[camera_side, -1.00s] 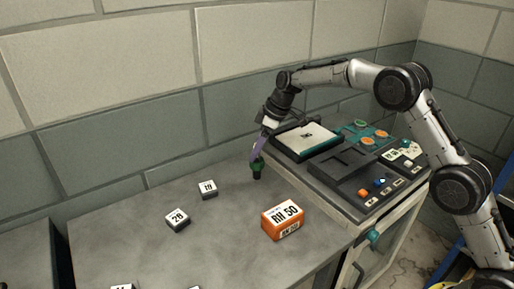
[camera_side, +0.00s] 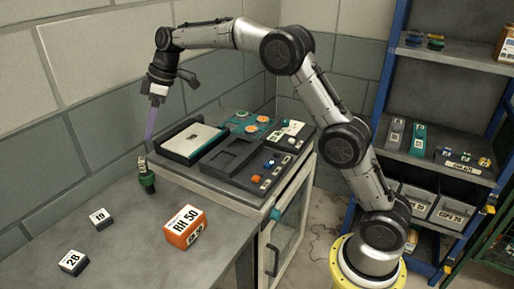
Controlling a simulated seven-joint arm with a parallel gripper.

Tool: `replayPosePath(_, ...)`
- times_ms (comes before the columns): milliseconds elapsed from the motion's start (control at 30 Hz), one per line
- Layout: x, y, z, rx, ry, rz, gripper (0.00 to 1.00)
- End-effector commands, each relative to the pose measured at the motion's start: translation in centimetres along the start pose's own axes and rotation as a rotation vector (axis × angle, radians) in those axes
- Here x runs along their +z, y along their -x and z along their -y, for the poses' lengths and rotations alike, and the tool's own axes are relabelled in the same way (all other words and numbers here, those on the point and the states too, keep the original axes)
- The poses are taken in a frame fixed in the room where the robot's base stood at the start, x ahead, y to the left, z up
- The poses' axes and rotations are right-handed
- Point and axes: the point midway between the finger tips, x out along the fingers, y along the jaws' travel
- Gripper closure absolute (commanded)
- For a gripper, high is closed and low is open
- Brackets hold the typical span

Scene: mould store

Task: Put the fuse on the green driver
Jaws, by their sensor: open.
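The green driver (camera_side: 148,182) is a small green and black piece that stands upright on the grey table near its back edge. A small pale and dark piece, apparently the fuse (camera_side: 142,162), sits at its top and looks slightly tilted. I cannot tell how well it is seated. My gripper (camera_side: 149,139) points down just above this piece, with its long purple fingers seen nearly edge-on. It is open, and a small gap shows between the fingertips and the piece.
An orange box (camera_side: 184,228) marked RH 50 and small blocks marked 19 (camera_side: 101,217) and 28 (camera_side: 73,262) lie on the table (camera_side: 130,240). A dark console (camera_side: 232,160) stands to the right. A blue shelf rack (camera_side: 390,75) is farther right.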

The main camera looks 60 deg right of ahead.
Motion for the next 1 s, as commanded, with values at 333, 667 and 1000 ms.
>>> replayPosePath(333, 4.2, 8.2, 6.1, 0.084, -0.166, 0.005, 0.26)
replayPosePath(667, 14.1, 14.5, 16.0, 0.200, -0.408, -0.015, 0.26)
replayPosePath(1000, 25.9, 14.3, 24.7, 0.304, -0.631, -0.070, 0.26)
